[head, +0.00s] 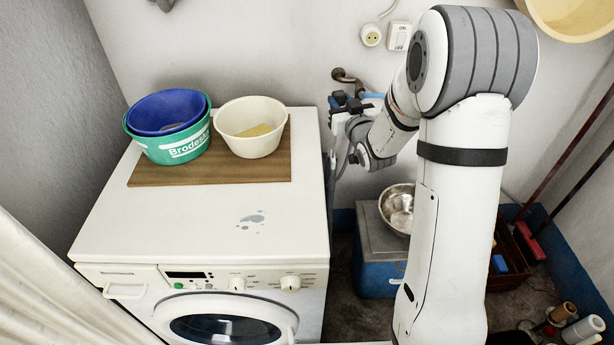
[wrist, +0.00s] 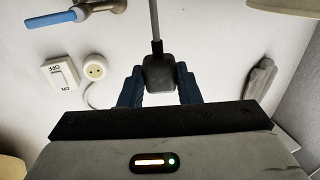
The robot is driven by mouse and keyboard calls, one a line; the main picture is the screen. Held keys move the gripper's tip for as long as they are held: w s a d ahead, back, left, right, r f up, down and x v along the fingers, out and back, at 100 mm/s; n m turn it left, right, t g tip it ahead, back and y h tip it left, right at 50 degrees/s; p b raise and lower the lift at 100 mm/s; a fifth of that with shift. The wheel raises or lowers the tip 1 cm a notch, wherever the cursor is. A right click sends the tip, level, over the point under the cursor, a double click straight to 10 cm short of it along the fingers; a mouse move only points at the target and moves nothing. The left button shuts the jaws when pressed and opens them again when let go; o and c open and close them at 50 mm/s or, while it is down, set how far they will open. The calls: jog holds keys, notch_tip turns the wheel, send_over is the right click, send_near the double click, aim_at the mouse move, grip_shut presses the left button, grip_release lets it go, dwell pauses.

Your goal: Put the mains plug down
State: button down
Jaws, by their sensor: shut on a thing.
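The mains plug (wrist: 159,72) is a dark grey block with a grey cable running from it. In the wrist view it sits between the two blue fingers of my gripper (wrist: 159,90), which is shut on it. In the head view my gripper (head: 343,103) is beside the back right corner of the washing machine (head: 190,215), near the wall tap. The plug is hard to make out there. A round wall socket (head: 371,35) is higher on the wall, apart from the plug; it also shows in the wrist view (wrist: 95,67).
A wooden board (head: 245,170) on the machine carries a blue bowl in a green basin (head: 170,145) and a cream bowl (head: 250,128). The machine's front top is clear. A tap (head: 347,80) is near my gripper. A metal bowl (head: 397,208) sits on a blue cooler (head: 375,265).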

aim_at(311, 169)
jog(key=s+a+f+n+g+y+b, duration=0.3)
jog(key=s+a+n+g+y+b, duration=0.25)
jog(key=s+a+y+b, duration=0.4)
jog(key=shift+t+h, duration=0.45)
jog(key=shift+h, duration=0.4)
jog(key=f+b, duration=0.1)
jog(key=f, duration=0.2)
jog(key=w+d+f+b, duration=0.1)
jog(key=f+b, duration=0.1)
jog(key=f, duration=0.1)
jog(key=f+b, duration=0.1)
jog(key=f, duration=0.2)
jog(key=shift+w+d+f, duration=0.35)
jog(key=shift+f, duration=0.05)
jog(key=shift+r, duration=0.1)
jog(key=shift+f+b, duration=0.55)
jog(key=shift+b, duration=0.05)
jog(key=shift+f, duration=0.1)
jog(key=shift+s+n, duration=0.1)
jog(key=shift+n, duration=0.15)
